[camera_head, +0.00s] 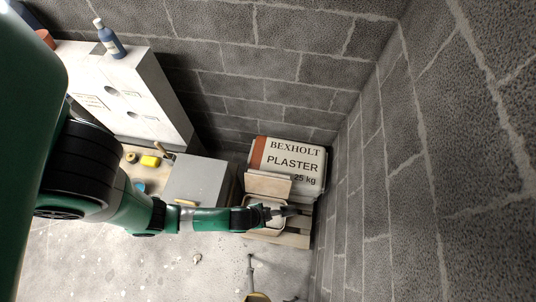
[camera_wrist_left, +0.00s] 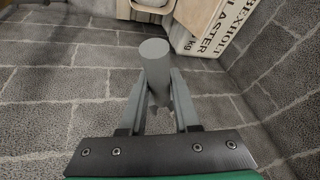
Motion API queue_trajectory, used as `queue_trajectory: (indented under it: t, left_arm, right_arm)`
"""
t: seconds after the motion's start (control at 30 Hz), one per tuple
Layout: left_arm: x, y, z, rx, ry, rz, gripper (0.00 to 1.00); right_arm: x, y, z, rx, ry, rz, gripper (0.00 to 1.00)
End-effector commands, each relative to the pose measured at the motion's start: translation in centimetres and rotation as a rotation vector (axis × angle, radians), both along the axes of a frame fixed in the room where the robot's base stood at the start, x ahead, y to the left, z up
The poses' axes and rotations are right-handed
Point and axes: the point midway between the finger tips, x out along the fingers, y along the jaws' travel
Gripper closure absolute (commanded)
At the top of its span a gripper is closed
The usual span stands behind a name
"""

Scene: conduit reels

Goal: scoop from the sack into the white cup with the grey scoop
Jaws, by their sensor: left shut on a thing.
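My left gripper (camera_head: 283,211) reaches in from the left, over a pale open-topped container (camera_head: 256,229) in front of the plaster sack (camera_head: 290,163). In the left wrist view my left gripper (camera_wrist_left: 158,105) is shut on the grey scoop (camera_wrist_left: 156,60), whose round grey handle end stands up between the fingers. The scoop's bowl and any load in it cannot be made out. The lettered sack also shows in the left wrist view (camera_wrist_left: 215,28), at the upper right. I cannot make out the white cup for certain. My right gripper is not in view.
A wooden pallet (camera_head: 293,240) lies under the pale container. A grey box (camera_head: 199,182) and a white cabinet (camera_head: 140,95) with a blue bottle (camera_head: 110,40) on top stand left. Block walls close in behind and right. The floor (camera_head: 200,275) in front is mostly clear.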

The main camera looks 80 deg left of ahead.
Motion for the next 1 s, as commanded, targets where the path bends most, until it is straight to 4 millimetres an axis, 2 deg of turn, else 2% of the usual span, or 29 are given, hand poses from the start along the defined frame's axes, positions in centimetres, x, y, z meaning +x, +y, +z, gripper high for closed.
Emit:
queue_trajectory:
  t: [0.07,0.27,0.47,0.67,0.8,0.9,1.0]
  left_arm:
    - [0.2,0.1,-0.5,0.000,0.028,-0.040,1.00]
    - [-3.1,0.2,-4.2,0.025,0.159,-0.155,1.00]
    - [-5.8,1.6,-10.7,0.033,0.209,-0.186,1.00]
    - [-9.5,3.7,-20.0,0.038,0.274,-0.154,1.00]
    - [-12.2,5.2,-26.7,0.029,0.329,-0.072,1.00]
    - [-13.2,6.2,-30.1,0.017,0.368,0.015,1.00]
    - [-12.8,7.2,-32.1,0.005,0.404,0.087,1.00]
  right_arm:
    - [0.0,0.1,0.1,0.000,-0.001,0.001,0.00]
    - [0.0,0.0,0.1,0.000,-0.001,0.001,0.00]
    - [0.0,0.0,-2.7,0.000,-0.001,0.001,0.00]
    - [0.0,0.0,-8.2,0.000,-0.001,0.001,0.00]
    - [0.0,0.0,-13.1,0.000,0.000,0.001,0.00]
    - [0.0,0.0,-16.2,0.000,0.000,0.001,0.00]
    - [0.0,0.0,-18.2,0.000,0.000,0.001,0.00]
